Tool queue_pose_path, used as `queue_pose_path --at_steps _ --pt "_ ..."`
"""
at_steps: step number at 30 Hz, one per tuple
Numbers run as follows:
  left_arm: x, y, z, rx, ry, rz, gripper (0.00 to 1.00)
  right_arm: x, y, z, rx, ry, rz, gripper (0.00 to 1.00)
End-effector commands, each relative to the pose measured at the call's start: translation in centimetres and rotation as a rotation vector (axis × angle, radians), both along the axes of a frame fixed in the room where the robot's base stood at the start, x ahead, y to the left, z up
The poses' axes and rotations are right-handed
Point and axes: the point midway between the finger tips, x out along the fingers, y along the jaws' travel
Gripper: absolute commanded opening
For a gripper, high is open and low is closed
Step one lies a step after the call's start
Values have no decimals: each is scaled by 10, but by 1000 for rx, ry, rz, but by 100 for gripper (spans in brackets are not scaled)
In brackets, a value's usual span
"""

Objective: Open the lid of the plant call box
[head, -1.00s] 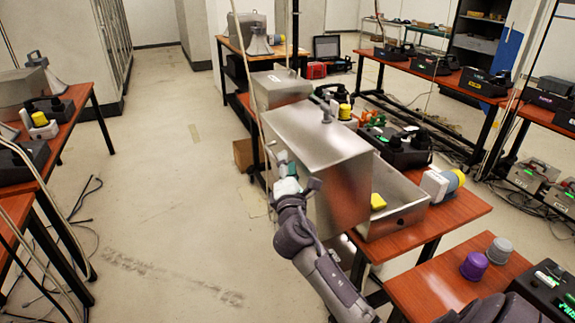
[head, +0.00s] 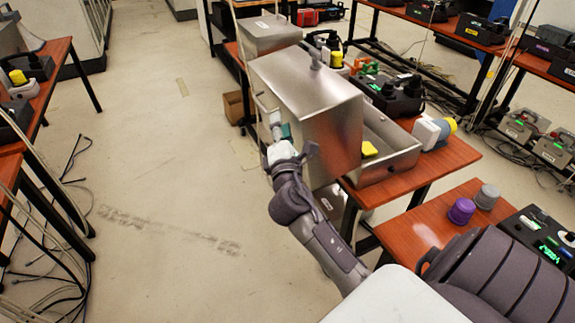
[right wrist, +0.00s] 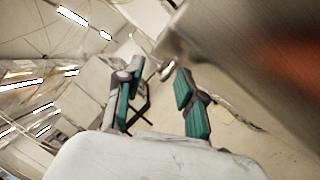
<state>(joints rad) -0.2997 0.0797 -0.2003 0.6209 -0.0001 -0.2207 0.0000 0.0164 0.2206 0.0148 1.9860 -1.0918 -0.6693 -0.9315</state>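The plant call box is a steel box on an orange-brown table. Its lid (head: 335,125) stands raised and tilted to the left, off the open base (head: 398,160). A yellow item (head: 369,149) shows inside the base. The lid's bar handle (head: 262,110) is on its left side. My right gripper (head: 277,136) is at the lower end of this handle, beside the lid. In the right wrist view its green-padded fingers (right wrist: 158,102) are apart, with the lid (right wrist: 250,60) blurred at upper right. I cannot tell whether a finger touches the handle. My left gripper is not in view.
A smaller steel box (head: 270,35) stands behind the call box. Purple (head: 461,211) and grey (head: 487,196) caps sit on a nearer table.

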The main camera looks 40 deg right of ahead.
Motion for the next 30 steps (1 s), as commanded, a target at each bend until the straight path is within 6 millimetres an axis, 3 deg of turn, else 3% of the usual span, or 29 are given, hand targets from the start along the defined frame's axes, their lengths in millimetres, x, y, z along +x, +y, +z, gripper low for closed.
queue_pose_path --at_steps 30 --pt "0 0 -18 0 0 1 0 -60 36 -21 3 1 3 38"
